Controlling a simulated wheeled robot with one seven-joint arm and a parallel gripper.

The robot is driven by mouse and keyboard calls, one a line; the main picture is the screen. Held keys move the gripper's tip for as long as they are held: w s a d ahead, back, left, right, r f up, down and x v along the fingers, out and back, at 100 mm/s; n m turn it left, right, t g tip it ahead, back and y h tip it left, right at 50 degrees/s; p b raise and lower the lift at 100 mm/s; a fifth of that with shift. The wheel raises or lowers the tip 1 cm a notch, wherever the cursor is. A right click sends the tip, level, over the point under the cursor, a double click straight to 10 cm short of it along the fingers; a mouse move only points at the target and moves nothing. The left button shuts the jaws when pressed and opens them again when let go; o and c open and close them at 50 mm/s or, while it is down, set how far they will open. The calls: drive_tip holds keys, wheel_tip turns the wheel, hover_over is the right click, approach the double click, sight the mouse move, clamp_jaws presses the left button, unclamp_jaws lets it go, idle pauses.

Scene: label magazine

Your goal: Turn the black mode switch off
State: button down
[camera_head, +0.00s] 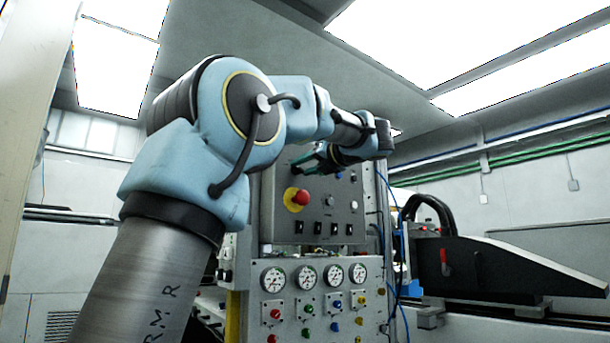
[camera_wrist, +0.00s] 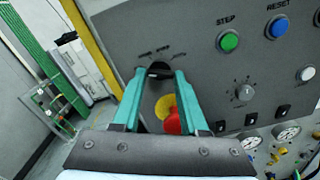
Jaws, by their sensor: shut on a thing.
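The black mode switch (camera_wrist: 160,67) is at the upper left of the grey control panel (camera_wrist: 215,70) in the wrist view. In the head view my gripper (camera_head: 308,159) is at the upper left of the panel (camera_head: 345,215), and the switch is hidden there.
A red emergency button (camera_head: 301,197) on a yellow disc sits just below; it shows between my fingers in the wrist view (camera_wrist: 173,123). Green STEP (camera_wrist: 228,41) and blue RESET (camera_wrist: 278,27) buttons, a grey knob (camera_wrist: 243,92) and small black rocker switches (camera_wrist: 251,118) lie to the right.

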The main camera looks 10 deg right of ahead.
idle(0.4)
drive_tip(key=shift+c, duration=2.2)
unclamp_jaws()
drive_tip(key=v, duration=1.1)
drive_tip(key=shift+w, duration=0.1)
